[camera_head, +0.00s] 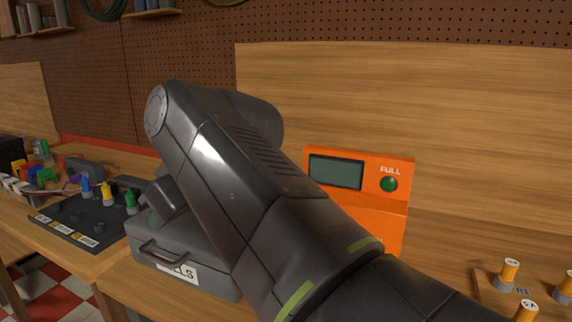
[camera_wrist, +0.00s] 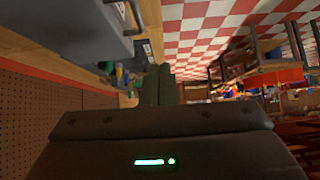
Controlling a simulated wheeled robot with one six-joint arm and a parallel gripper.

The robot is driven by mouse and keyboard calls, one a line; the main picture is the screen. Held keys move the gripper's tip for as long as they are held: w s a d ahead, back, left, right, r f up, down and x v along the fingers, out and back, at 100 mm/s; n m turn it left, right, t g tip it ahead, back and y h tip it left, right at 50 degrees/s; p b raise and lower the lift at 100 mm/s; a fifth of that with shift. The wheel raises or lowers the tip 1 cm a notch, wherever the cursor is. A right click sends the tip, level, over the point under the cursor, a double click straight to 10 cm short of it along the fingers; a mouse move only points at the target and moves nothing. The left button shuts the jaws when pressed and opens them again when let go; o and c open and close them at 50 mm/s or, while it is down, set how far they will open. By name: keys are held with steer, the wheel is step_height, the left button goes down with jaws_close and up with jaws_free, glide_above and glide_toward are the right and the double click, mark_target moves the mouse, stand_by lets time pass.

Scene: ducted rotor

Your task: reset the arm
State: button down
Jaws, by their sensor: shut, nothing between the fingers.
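My gripper (camera_wrist: 160,76) shows in the wrist view with its two dark fingers together, shut and empty. Nothing is between or touching the fingertips there. In the head view my dark grey arm crosses the middle of the picture, bent at an elbow high up. It hides part of the grey case and of the orange device. The far end of my arm is down at the left, above or in front of the grey case, largely hidden behind the arm link.
A grey case (camera_head: 176,250) with a handle stands on the bench. An orange device (camera_head: 402,170) with a screen and green light stands right of my arm. A black mat (camera_head: 73,224) with coloured plugs lies left. Orange-topped cells (camera_head: 508,270) stand at lower right. A pegboard wall (camera_head: 330,20) rises behind.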

steer(key=w+a+f+b, duration=0.2)
steer(key=f, duration=0.3)
steer(key=w+a+f+b, duration=0.2)
steer(key=a+f, duration=0.1)
steer(key=f, duration=0.2)
steer(key=shift+w+a+f, duration=0.3)
steer(key=shift+f, duration=0.05)
